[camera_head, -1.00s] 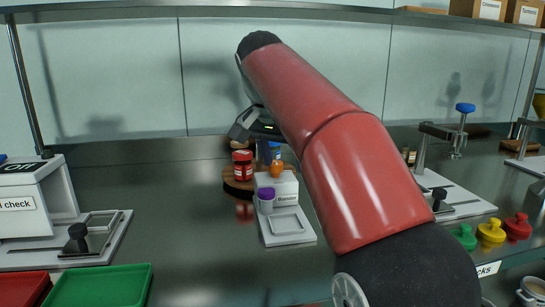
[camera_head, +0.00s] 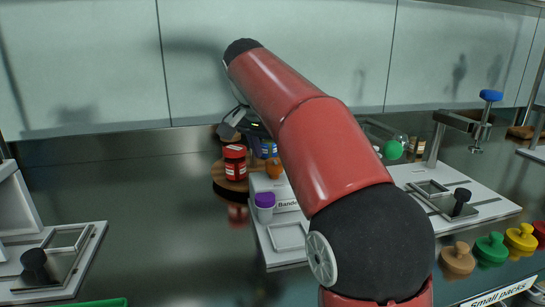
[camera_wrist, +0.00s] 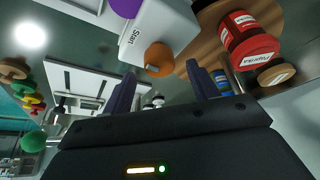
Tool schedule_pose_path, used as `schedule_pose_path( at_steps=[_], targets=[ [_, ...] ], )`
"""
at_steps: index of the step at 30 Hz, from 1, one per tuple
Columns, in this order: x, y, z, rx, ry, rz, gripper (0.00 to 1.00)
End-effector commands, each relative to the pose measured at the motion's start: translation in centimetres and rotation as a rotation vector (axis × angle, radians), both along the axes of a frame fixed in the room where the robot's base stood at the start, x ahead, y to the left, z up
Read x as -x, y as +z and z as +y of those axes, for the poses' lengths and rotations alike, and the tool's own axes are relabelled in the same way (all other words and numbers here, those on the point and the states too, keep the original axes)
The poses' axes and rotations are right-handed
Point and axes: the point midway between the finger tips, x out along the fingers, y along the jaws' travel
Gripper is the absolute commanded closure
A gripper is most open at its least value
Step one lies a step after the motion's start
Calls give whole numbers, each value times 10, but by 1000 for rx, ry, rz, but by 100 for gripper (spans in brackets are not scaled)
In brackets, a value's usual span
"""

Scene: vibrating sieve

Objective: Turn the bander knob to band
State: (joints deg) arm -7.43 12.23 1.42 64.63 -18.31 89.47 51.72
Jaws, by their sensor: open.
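The bander is a white box unit (camera_head: 284,205) with a flat plate in front, centre in the head view, partly hidden by my arm. An orange knob (camera_head: 274,169) sits at its top; it also shows in the wrist view (camera_wrist: 159,58) with a small grey mark. A purple round-topped part (camera_head: 265,200) is on the front, beside a "Start" label in the wrist view (camera_wrist: 126,7). My gripper (camera_wrist: 161,72) is open and empty. In the wrist view the orange knob appears between its fingertips; contact cannot be told. The knob's setting is not readable.
Red-labelled jars (camera_head: 234,162) and a blue jar (camera_head: 268,149) stand on a round wooden board (camera_head: 229,182) close behind the bander. A white press station (camera_head: 425,190) stands at right, with coloured knobbed pieces (camera_head: 490,247) in front.

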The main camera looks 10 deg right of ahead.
Motion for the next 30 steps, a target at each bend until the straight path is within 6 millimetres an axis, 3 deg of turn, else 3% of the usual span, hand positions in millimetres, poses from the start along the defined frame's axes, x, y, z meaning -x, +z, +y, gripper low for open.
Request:
schedule_pose_path(
  at_steps=[6, 15, 25, 30],
  targets=[
    [-5, -19, -6, 0, -1, 0, 41],
    [-6, -20, -6, 0, -1, -2, 42],
    [-6, -20, -6, -1, -1, -1, 85],
    [-6, -20, -6, 0, 7, -2, 86]
  ],
)
